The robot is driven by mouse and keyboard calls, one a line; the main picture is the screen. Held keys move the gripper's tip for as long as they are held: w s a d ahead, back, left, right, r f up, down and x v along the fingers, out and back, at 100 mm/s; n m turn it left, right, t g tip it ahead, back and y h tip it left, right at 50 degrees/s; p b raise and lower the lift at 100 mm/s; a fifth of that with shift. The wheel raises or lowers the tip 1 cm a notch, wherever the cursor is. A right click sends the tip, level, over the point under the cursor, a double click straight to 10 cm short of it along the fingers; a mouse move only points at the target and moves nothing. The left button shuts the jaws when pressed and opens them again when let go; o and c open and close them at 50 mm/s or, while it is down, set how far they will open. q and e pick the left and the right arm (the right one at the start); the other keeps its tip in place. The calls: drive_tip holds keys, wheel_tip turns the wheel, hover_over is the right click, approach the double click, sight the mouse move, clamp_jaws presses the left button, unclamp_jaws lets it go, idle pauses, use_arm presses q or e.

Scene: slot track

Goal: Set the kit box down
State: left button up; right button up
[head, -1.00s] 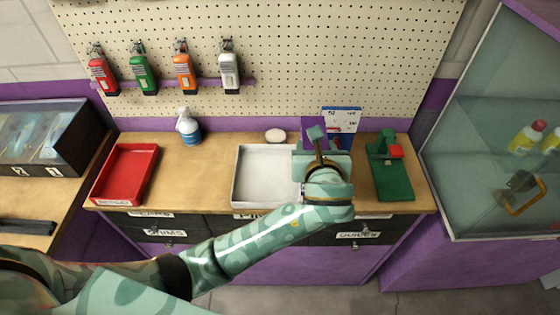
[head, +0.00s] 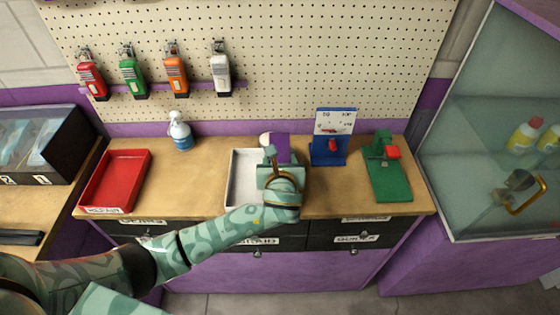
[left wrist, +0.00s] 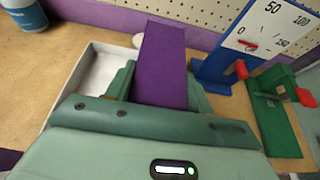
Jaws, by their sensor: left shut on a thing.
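The kit box is a purple block; it shows in the head view (head: 282,147) and in the left wrist view (left wrist: 162,65). My left gripper (head: 276,163) is shut on it, with one finger on each side in the left wrist view (left wrist: 162,85). The box and gripper are over the right part of the white tray (head: 243,182). I cannot tell whether the box's underside touches anything, as the gripper and arm hide it. My right gripper is not in view.
A red tray (head: 117,182) stands at the left of the bench. A spray bottle (head: 180,132) and a pale round thing (head: 264,139) are at the back. A blue gauge stand (head: 328,150) and a green press (head: 386,178) stand right. Bare bench (head: 335,188) lies between tray and press.

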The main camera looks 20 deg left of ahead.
use_arm(q)
drive_tip(key=o, duration=1.5)
drive_tip(key=shift+o, duration=0.2)
drive_tip(key=shift+s+d+r, duration=0.15)
drive_tip(key=shift+s+r, duration=0.05)
drive_tip(key=shift+s, duration=0.15)
drive_tip(key=p+v, duration=0.2)
drive_tip(key=v, duration=0.9)
drive_tip(key=shift+s, duration=0.15)
